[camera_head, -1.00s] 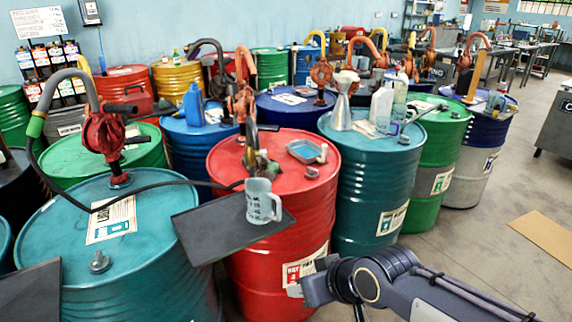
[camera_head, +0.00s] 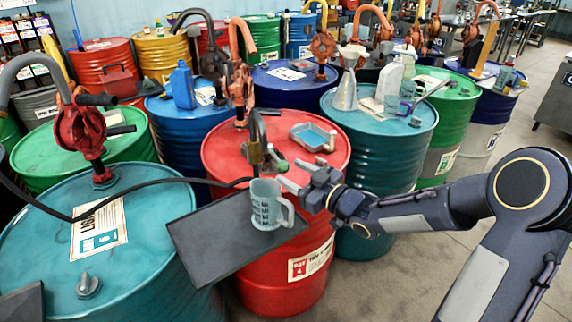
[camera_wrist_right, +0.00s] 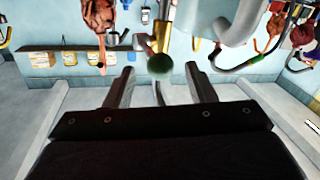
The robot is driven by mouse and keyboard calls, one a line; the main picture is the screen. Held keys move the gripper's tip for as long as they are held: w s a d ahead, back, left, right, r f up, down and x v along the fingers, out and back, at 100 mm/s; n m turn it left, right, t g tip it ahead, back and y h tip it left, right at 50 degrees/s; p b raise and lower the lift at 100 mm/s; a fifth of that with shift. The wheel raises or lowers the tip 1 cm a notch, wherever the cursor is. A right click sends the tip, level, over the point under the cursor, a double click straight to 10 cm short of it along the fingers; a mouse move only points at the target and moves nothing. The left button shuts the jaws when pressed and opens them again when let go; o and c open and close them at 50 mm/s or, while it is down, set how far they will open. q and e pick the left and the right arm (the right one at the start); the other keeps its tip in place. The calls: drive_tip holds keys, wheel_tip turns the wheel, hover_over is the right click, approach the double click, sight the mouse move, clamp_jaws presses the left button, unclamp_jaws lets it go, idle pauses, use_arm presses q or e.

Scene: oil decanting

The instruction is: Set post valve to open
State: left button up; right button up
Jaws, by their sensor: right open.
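The post valve (camera_head: 256,152) stands on the red drum (camera_head: 225,160), with a dark curved spout and a brass-coloured body. Its small green-tipped handle (camera_head: 279,165) is on the right side. My right gripper (camera_head: 284,174) is open and comes in from the right, its fingertips close to the handle. In the right wrist view, the green knob (camera_wrist_right: 159,66) shows between and beyond the two open fingers. I cannot tell whether they touch it. A clear measuring jug (camera_head: 266,205) stands below the spout. My left gripper is not in view.
A dark flat tray (camera_head: 205,238) under the jug juts out between the teal and red drums. A blue-grey pan (camera_head: 313,137) lies on the red drum behind my gripper. A black hose (camera_head: 150,184) crosses to the valve. A funnel (camera_head: 345,92) and bottles stand on the right teal drum.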

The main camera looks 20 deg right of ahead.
sight(283, 168)
drive_tip(key=shift+x, duration=2.05)
clamp_jaws()
